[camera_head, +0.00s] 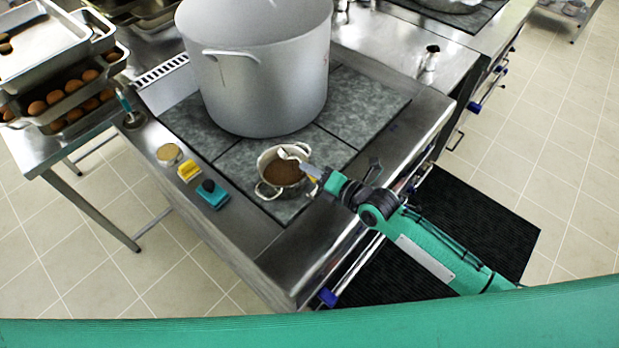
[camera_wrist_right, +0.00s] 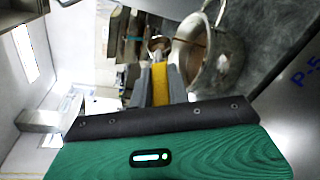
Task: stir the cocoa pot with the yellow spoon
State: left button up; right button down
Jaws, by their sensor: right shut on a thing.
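The small cocoa pot (camera_head: 263,183) is pale metal with two side handles and brown cocoa inside. It stands on the grey stove top in front of the large stockpot. My right gripper (camera_head: 320,174) is just right of the pot. In the right wrist view its fingers (camera_wrist_right: 160,85) are shut on the yellow handle of the spoon (camera_wrist_right: 160,76). In the head view the spoon's pale end (camera_head: 289,152) reaches over the pot toward its far rim. I cannot tell how deep it sits in the cocoa. My left gripper is out of view.
The large stockpot (camera_head: 262,75) stands close behind the cocoa pot. A yellow block (camera_head: 189,170), a teal block (camera_head: 213,195) and a round jar (camera_head: 169,154) sit on the left counter edge. Trays of eggs (camera_head: 60,98) are at far left. A round metal vessel (camera_wrist_right: 190,85) shows in the wrist view.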

jog(key=m+y+b, duration=0.1)
jog(key=m+b, duration=0.2)
jog(key=b, duration=0.1)
jog(key=d+f+m+t+y+b, duration=0.1)
jog(key=m+b, duration=0.2)
jog(key=b, duration=0.2)
jog(key=w+f+m+t+b, duration=0.1)
jog(key=m+b, duration=0.2)
jog(key=b, duration=0.2)
jog(key=shift+d+f+y, duration=0.1)
jog(key=shift+d+y, duration=0.2)
jog(key=shift+y, duration=0.1)
jog(key=shift+s, duration=0.1)
dwell(2.2)
